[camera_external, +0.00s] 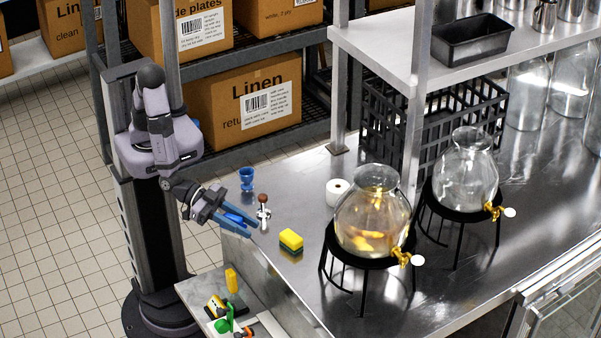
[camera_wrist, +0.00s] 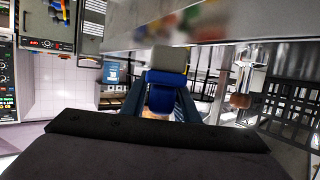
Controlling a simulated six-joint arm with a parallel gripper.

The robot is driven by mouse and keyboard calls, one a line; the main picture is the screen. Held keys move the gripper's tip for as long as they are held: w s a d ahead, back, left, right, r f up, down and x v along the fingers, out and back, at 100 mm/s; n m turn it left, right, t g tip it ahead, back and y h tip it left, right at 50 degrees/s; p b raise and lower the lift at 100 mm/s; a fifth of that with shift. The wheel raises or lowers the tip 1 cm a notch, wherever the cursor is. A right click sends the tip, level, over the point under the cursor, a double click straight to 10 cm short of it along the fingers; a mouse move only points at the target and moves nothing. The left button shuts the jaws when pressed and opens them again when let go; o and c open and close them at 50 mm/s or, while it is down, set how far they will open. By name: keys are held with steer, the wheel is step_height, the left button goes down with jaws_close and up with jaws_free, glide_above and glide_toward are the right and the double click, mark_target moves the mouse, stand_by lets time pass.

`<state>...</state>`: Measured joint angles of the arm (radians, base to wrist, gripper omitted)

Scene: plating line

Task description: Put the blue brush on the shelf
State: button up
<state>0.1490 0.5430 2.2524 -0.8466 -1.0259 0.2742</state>
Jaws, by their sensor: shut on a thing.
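In the wrist view the blue brush (camera_wrist: 166,78), a blue body with a grey block at its far end, sits between the two dark fingers of my gripper (camera_wrist: 160,104). In the external view my gripper (camera_external: 239,221) is at the near left corner of the steel counter, shut on the brush (camera_external: 234,217), which shows only as a small blue patch. Whether it hangs over the counter or just outside its edge is hard to tell. A raised grey shelf (camera_external: 385,62) stands on posts above the counter, to the right of and behind my gripper.
Close to my gripper stand a blue cup (camera_external: 247,176) and a wooden-knobbed metal tool (camera_external: 263,207). A yellow sponge (camera_external: 291,239), white roll (camera_external: 337,190) and glass dispenser (camera_external: 372,215) are farther right. A black tray (camera_external: 483,40) sits on the raised shelf; its left part looks bare.

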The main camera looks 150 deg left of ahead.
steer(key=s+d+f+n+g+y, duration=0.1)
steer(key=s+d+f, duration=0.1)
steer(key=s, duration=0.3)
steer(key=s+d+f+n+g+y+p, duration=0.1)
steer(key=s+d+f+n, duration=0.1)
steer(key=s+d+f, duration=0.1)
steer(key=s+d+f+n+g+y+p, duration=0.1)
steer(key=s+d+f, duration=0.2)
steer(key=s, duration=0.5)
steer(key=shift+d+f+g+y, duration=0.25)
steer(key=shift+f+g+y, duration=0.15)
steer(key=shift+f, duration=0.1)
steer(key=w+a+f+m+t+h+b, duration=0.5)
steer(key=w+a+f+m+h, duration=0.1)
steer(key=f, duration=0.4)
steer(key=shift+x, duration=1)
steer(key=shift+r, duration=0.15)
steer(key=shift+b, duration=0.3)
steer(key=shift+f+b, duration=2.65)
steer(key=shift+f, duration=0.75)
